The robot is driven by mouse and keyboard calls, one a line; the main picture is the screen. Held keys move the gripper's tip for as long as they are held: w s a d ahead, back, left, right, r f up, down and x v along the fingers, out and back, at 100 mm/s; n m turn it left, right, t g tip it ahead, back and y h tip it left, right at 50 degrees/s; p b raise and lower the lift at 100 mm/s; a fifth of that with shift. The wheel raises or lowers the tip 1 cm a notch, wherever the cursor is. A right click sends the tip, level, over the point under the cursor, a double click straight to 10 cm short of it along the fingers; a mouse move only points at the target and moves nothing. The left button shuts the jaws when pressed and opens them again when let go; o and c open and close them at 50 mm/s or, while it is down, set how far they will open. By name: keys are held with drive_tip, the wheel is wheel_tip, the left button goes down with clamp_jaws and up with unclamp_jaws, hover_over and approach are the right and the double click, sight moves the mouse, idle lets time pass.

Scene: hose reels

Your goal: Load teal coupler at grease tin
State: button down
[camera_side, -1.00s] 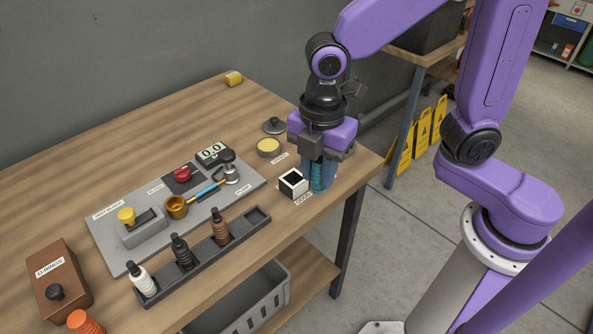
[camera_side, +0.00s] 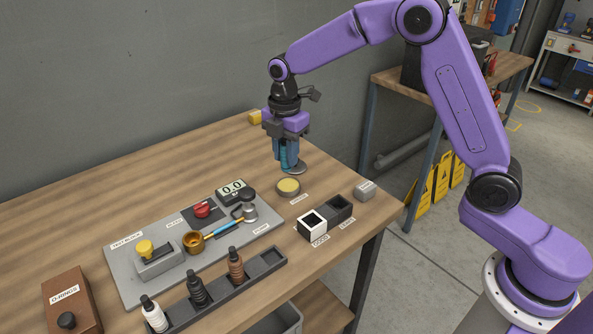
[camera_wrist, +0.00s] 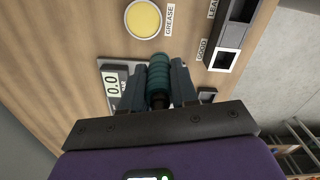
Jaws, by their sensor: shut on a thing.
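My gripper (camera_side: 287,152) is shut on the teal coupler (camera_side: 283,157), pointing down behind the grease tin. The coupler also shows between the fingers in the wrist view (camera_wrist: 158,75), teal and ribbed with a dark end. The grease tin (camera_side: 289,187) is a low round tin, open, with pale yellow grease. It shows at the top of the wrist view (camera_wrist: 143,18), apart from the coupler. How high the coupler hangs over the lid, I cannot tell.
A white-rimmed GOOD box (camera_side: 312,225) and a dark LEAK box (camera_side: 338,208) stand right of the tin. A rack (camera_side: 215,292) holds several bottles.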

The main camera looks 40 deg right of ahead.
drive_tip(key=shift+w+d+f, duration=0.45)
drive_tip(key=shift+w+f, duration=0.05)
drive_tip(key=shift+f, duration=0.7)
drive_tip(key=shift+w+d+f, duration=0.5)
drive_tip(key=shift+f, duration=0.7)
drive_tip(key=shift+w+d+f, duration=0.45)
drive_tip(key=shift+w+f, duration=0.05)
drive_tip(key=shift+f, duration=0.7)
drive_tip(key=shift+f, duration=0.65)
drive_tip(key=shift+r, duration=0.1)
wheel_tip(320, 180, up, 7)
idle(0.5)
idle(0.5)
